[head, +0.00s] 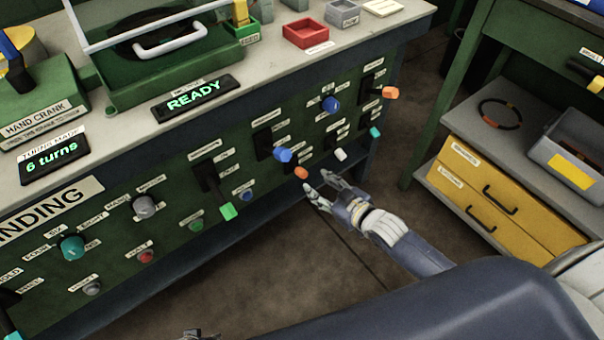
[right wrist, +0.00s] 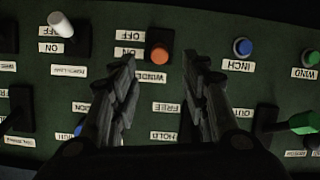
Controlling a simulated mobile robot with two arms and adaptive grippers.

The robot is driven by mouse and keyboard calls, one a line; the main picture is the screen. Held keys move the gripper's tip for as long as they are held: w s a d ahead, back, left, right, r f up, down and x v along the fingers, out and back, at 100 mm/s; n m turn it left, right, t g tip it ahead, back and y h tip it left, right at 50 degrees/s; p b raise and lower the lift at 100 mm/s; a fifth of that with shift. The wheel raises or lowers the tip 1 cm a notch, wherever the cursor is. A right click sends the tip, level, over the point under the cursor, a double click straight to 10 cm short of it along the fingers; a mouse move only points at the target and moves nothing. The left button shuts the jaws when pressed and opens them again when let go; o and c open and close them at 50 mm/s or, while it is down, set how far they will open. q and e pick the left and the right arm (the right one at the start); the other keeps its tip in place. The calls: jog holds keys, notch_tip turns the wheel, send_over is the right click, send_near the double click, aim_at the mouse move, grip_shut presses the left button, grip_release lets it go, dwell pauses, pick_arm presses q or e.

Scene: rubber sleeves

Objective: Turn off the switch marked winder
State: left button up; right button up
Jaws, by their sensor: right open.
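The winder switch (head: 301,173) has an orange handle and sits low on the green panel. In the right wrist view the orange handle (right wrist: 159,42) points toward the camera, beside OFF and ON labels and a WINDER label (right wrist: 152,77). I cannot tell for sure which position it is in. My right gripper (head: 318,187) is open and empty in front of the panel, close to the switch. In the right wrist view its fingertips (right wrist: 158,66) lie either side of the switch's line, apart from it. Only a small grey tip, perhaps my left gripper (head: 195,335), shows at the bottom edge.
A white-handled switch (head: 341,155), a blue-handled lever (head: 283,155) and a green-handled lever (head: 228,211) are nearby on the panel. A blue INCH button (right wrist: 242,47) shows in the right wrist view. A READY display (head: 195,97) is on the bench above. Yellow drawers (head: 490,190) stand at right.

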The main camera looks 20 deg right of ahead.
aim_at(305, 175)
jog(key=b+x, duration=0.1)
jog(key=x, duration=0.6)
jog(key=shift+w+f+b, duration=0.15)
jog(key=shift+w+b, duration=0.1)
jog(key=shift+b, duration=0.1)
pick_arm(q)
notch_tip(305, 175, up, 7)
jog(key=w, duration=0.2)
jog(key=shift+w+d, duration=0.15)
jog(key=shift+w, duration=0.05)
pick_arm(e)
jog(key=shift+w+a+f, duration=0.15)
jog(key=shift+w+a, duration=0.05)
jog(key=shift+w, duration=0.2)
pick_arm(q)
jog(key=shift+r, duration=0.1)
pick_arm(e)
jog(key=shift+c, duration=0.6)
grip_shut()
